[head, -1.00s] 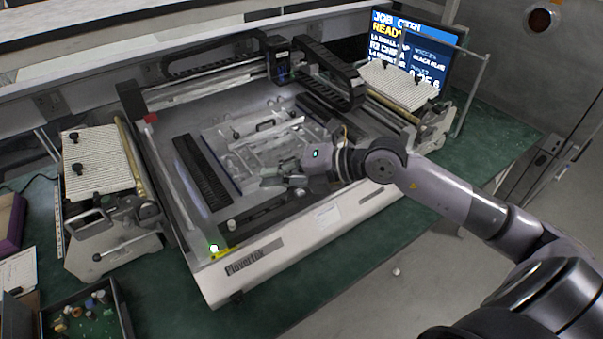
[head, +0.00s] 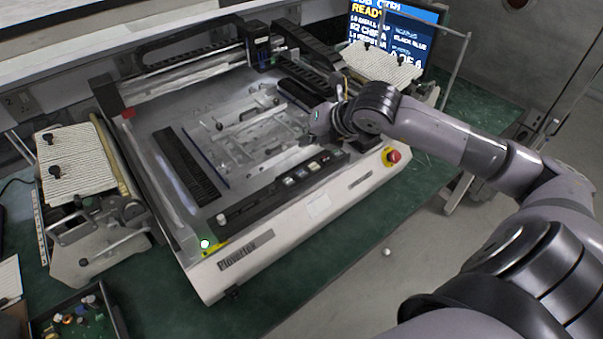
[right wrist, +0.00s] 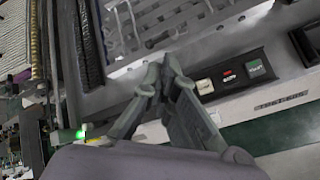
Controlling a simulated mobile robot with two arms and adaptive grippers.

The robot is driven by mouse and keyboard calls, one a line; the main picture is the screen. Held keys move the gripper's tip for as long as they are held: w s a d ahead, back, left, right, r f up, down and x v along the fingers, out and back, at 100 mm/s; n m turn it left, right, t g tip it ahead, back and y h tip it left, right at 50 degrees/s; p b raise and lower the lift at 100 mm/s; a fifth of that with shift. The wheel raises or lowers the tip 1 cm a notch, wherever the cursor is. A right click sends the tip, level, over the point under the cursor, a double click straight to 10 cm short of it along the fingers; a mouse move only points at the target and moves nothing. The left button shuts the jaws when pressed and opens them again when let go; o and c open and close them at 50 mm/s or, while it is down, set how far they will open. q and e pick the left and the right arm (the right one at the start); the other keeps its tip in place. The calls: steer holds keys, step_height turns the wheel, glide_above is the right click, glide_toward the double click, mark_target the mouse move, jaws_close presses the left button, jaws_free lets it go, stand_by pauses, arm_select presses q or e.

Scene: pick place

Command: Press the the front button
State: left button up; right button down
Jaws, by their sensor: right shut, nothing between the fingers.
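The front panel of the machine (head: 262,200) carries a short row of square buttons. My right gripper (head: 308,138) is over the machine bed, behind the button row. In the right wrist view its fingers (right wrist: 165,76) are shut and empty, left of the white button and apparently apart from it. My left gripper is not in view.
A red emergency stop knob (head: 392,156) is on the front right corner. A green light (head: 205,244) glows at the front left corner. A screen (head: 400,35) stands behind right. A parts bin (head: 78,322) is at the lower left.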

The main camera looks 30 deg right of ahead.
steer(key=b, duration=0.3)
glide_above(304, 172)
step_height(304, 172, down, 6)
steer(key=shift+d+f, duration=0.1)
steer(key=shift+f, duration=0.1)
steer(key=shift+f+b, duration=0.45)
steer(key=shift+b, duration=0.15)
stand_by(0.6)
steer(key=shift+f+b, duration=0.4)
steer(key=shift+b, duration=0.45)
